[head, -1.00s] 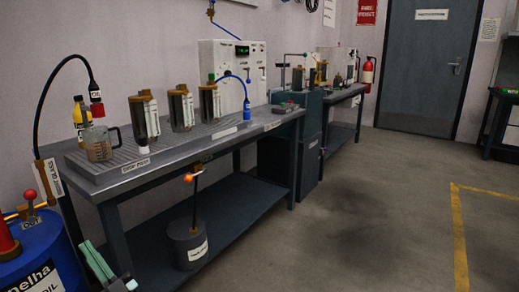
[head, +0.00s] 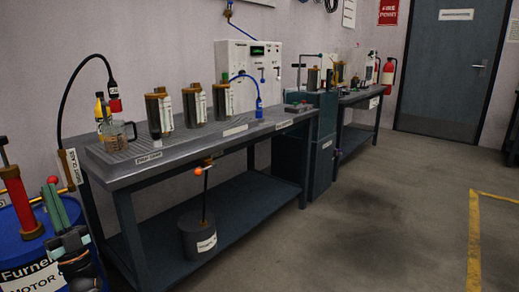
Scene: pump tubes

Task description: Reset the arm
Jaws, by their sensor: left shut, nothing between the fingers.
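My left gripper (head: 56,208) is at the lower left of the head view, in front of the blue drum (head: 35,248). Its green fingers point up and are shut with nothing between them. Their tips lie close to a small orange-red knob (head: 53,180) in the picture; I cannot tell whether they touch. My right gripper is not in view.
A workbench (head: 240,135) holds a glass jug (head: 118,138), several dark cylinders and a white panel (head: 235,55). A grey canister (head: 197,235) stands on its lower shelf. A red pump (head: 20,205) rises from the drum. The floor (head: 375,215) to the right is clear.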

